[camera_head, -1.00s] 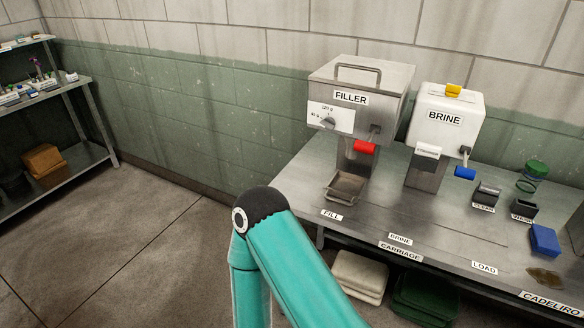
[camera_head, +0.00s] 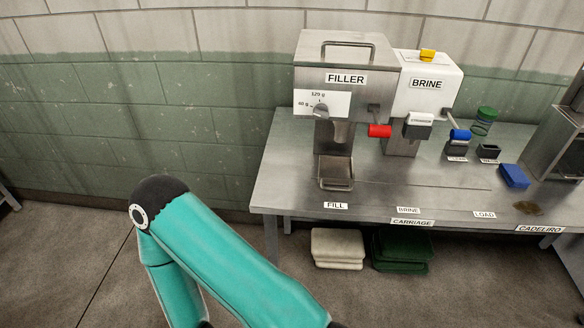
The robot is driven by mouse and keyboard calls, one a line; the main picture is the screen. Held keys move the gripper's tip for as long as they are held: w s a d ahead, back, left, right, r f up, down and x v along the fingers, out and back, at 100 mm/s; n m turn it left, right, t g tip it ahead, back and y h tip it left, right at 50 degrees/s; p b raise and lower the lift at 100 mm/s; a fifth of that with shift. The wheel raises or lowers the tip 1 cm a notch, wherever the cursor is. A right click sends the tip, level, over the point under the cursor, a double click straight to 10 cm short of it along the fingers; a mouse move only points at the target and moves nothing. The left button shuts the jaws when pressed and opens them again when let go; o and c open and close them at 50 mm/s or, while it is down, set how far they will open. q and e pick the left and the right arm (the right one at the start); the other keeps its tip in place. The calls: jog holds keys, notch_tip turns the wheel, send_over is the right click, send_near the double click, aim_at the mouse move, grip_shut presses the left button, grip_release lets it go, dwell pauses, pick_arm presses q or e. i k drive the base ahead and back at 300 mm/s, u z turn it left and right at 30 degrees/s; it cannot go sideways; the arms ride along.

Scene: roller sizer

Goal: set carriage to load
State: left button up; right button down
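The carriage (camera_head: 335,172) is a small steel tray with a front handle. It sits under the spout of the steel FILLER machine (camera_head: 345,52), behind the FILL label (camera_head: 335,205). The BRINE label (camera_head: 408,210) and the LOAD label (camera_head: 484,214) lie further right along the bench front, with the CARRIAGE label (camera_head: 412,223) on the edge below. One teal arm of mine crosses the lower left, in front of the bench. Neither of my grippers shows.
The white BRINE machine (camera_head: 426,92) with a blue-tipped lever stands right of the filler. Small dark bins (camera_head: 488,152), a green-lidded jar (camera_head: 485,117) and a blue block (camera_head: 514,176) are further right. A steel housing (camera_head: 556,145) stands at the right edge. Folded cloths (camera_head: 338,248) lie underneath.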

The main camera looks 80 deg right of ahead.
aim_at(333, 170)
jog(key=z, duration=4.15)
jog(key=k, duration=0.1)
jog(key=u, duration=2.55)
jog(key=k, duration=0.5)
jog(key=z, duration=0.2)
jog(key=i, duration=0.5)
jog(key=u, duration=0.15)
